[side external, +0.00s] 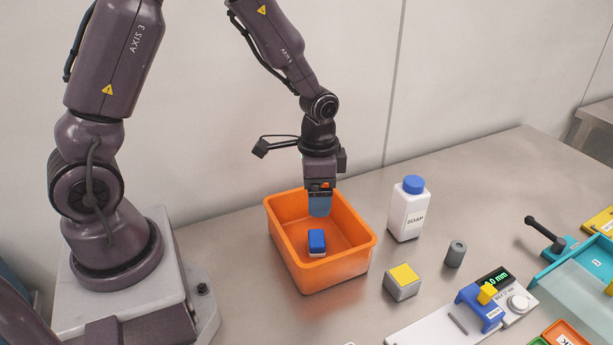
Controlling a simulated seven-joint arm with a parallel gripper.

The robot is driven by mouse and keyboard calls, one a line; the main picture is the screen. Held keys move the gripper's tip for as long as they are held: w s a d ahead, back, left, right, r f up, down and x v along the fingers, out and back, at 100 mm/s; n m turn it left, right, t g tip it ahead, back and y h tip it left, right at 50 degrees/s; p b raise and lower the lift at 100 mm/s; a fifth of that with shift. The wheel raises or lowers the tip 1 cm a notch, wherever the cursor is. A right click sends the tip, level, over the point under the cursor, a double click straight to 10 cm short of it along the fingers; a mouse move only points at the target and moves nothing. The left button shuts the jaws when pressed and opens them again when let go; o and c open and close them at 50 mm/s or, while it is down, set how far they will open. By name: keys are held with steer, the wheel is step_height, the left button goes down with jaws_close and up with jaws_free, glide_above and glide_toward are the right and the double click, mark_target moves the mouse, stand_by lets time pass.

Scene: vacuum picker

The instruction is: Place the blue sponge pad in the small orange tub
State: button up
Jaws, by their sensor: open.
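The small orange tub (337,276) stands on the metal table below my arm. The blue sponge pad (317,240), blue on top with a pale lower layer, lies inside the tub on its floor, towards the front. My gripper (320,205) points straight down over the back part of the tub, with a bluish rounded tip at its end. It is open and apart from the pad, which lies lower and nearer the camera. Nothing is visibly held.
A white soap bottle (409,212) with a blue cap stands right of the tub. A grey block with a yellow top (402,281) and a grey cylinder (455,254) stand in front of it. A gauge device (483,305) and teal fixture (580,262) fill the right side.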

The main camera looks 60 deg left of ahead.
steer(key=s+d+r+n+t, duration=0.1)
steer(key=s+r+n+t, duration=0.1)
steer(key=s+r, duration=0.5)
steer(key=s+d+r+n+t, duration=0.2)
steer(key=s+r, duration=0.5)
steer(key=r, duration=0.7)
steer(key=shift+s+d+r+t, duration=0.2)
steer(key=shift+d+r+t, duration=0.05)
steer(key=shift+t, duration=0.55)
